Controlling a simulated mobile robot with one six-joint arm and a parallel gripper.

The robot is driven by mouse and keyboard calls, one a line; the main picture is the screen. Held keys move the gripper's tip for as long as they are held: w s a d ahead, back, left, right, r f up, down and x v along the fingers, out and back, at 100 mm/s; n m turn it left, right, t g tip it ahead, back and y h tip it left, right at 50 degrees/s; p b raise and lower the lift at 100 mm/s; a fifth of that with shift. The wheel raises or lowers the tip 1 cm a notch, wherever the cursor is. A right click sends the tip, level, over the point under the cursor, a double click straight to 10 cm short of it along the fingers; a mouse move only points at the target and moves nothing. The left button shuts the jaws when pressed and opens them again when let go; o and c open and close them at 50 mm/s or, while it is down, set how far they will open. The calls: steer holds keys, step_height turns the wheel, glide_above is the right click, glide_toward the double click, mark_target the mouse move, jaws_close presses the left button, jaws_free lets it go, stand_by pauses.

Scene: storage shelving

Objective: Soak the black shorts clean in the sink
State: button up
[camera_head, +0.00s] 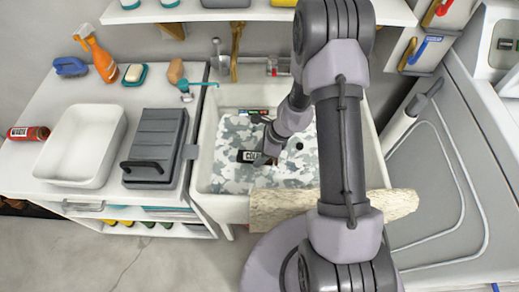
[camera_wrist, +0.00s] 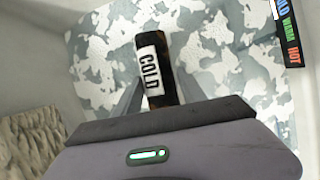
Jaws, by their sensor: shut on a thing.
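My gripper (camera_head: 266,158) is down inside the white sink (camera_head: 203,160). In the wrist view, my gripper (camera_wrist: 158,97) has its fingers on either side of a black item (camera_wrist: 146,46) with a white "COLD" label and is shut on it. The black item also shows in the head view (camera_head: 244,156). A grey-and-white camouflage pattern (camera_head: 222,178) covers the sink's bottom; I cannot tell if it is cloth or the basin surface. I cannot make out any black shorts as such.
A "COLD WARM HOT" strip (camera_wrist: 288,32) lies at the sink's side. A rough beige log-like thing (camera_head: 285,207) crosses the sink's front. Left on the counter are a grey box (camera_head: 157,140), a white tub (camera_head: 62,185) and an orange spray bottle (camera_head: 100,60). A grey machine (camera_head: 440,165) stands right.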

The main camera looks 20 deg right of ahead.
step_height(320, 180, down, 11)
steer(key=shift+r, duration=0.2)
steer(key=o, duration=1.6)
steer(key=shift+c, duration=0.2)
steer(key=p+v, duration=0.8)
steer(key=v, duration=0.9)
steer(key=shift+r, duration=0.35)
